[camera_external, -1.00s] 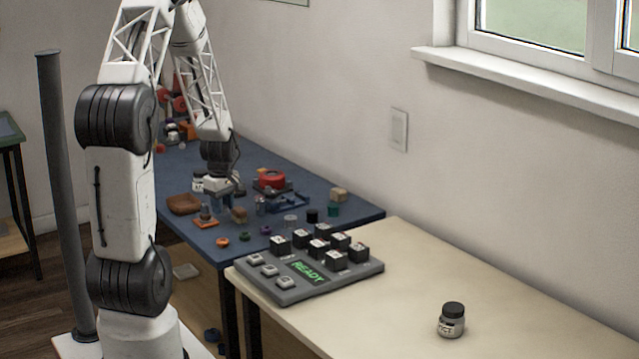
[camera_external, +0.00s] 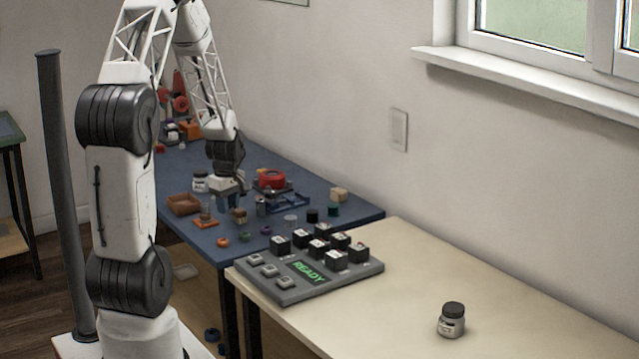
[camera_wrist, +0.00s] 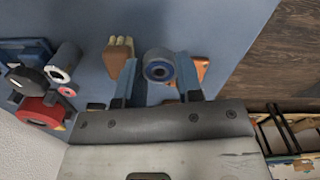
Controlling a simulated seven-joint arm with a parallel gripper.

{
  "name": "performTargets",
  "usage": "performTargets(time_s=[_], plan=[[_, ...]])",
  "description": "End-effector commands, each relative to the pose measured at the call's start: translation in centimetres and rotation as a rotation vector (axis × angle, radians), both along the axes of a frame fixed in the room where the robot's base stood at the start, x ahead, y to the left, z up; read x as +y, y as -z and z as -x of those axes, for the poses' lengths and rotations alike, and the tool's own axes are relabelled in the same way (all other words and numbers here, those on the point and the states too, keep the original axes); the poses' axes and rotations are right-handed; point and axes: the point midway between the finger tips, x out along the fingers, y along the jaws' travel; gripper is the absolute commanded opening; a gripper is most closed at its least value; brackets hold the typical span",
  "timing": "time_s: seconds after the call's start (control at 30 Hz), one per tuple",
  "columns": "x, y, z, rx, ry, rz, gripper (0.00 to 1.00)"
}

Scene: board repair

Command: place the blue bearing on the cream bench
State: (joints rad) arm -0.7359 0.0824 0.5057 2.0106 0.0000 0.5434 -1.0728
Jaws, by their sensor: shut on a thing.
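The blue bearing (camera_wrist: 158,69), a ring with a dark hole and pale outer side, sits between the two fingers of my gripper (camera_wrist: 158,78) in the wrist view. The fingers are shut on it. In the external view my gripper (camera_external: 225,199) is low over the blue table, and the bearing is too small and hidden to make out. The cream bench (camera_external: 480,275) stands at the front right, well away from my gripper.
A grey keypad box (camera_external: 310,277) reading READY sits on the bench's left end. A jar (camera_external: 451,320) with a black lid stands at its front. The bench between jar and wall is clear. Several small parts crowd the blue table (camera_external: 355,212) around my gripper.

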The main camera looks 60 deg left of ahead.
Motion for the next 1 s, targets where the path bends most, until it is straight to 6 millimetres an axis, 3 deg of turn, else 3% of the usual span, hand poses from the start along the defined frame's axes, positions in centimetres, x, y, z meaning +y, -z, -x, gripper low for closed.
performTargets(time_s=[0.47,1.0], plan=[[-4.8,-0.9,-7.8,-0.001,0.143,0.0,0.1],[-13.4,-2.2,-17.3,-0.002,0.333,-0.001,0.1]])
